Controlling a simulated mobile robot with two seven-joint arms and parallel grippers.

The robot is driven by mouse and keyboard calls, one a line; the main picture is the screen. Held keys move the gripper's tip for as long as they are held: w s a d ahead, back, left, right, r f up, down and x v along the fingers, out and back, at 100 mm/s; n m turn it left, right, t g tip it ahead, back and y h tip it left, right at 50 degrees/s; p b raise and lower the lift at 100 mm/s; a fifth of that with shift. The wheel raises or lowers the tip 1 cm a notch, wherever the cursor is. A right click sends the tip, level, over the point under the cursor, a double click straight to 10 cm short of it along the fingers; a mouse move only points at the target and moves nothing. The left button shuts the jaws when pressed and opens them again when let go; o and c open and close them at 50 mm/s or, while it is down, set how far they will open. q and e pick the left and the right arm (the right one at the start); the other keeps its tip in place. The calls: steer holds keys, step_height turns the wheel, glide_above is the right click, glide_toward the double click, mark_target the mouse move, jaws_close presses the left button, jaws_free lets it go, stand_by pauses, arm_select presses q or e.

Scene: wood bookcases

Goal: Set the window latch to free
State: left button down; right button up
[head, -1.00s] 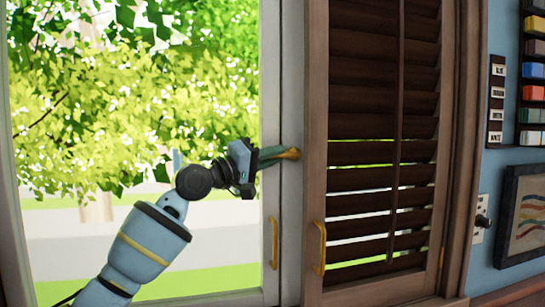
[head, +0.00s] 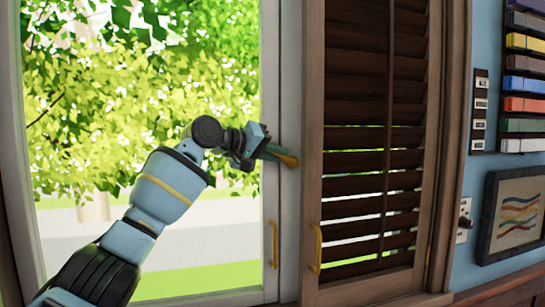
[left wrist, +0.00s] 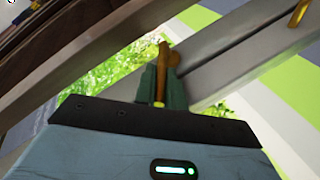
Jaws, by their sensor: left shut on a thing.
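The window latch (head: 287,159) is a small brass lever on the pale window frame, beside the shutter's left edge. Its visible end points right and slightly down. My left gripper (head: 274,152) is shut on the latch, coming in from the left with its greenish fingers sloping down to the right. In the left wrist view the latch (left wrist: 164,58) shows as a brass bar between the two fingers (left wrist: 162,88), in front of the frame. The fingers hide part of the lever. My right gripper is not in view.
A brown louvred shutter (head: 365,140) stands right of the latch, with a brass pull (head: 317,248). Another brass pull (head: 274,244) is on the window frame below. A framed picture (head: 516,212) and a shelf of coloured items (head: 525,80) are on the blue wall.

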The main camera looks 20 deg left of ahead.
arm_select(q)
steer(key=shift+w+d+r+g+y, duration=0.1)
steer(key=shift+d+r+g+y, duration=0.05)
steer(key=shift+r+g+y, duration=0.2)
stand_by(0.4)
steer(key=c, duration=1.5)
jaws_free()
steer(key=shift+v, duration=3.85)
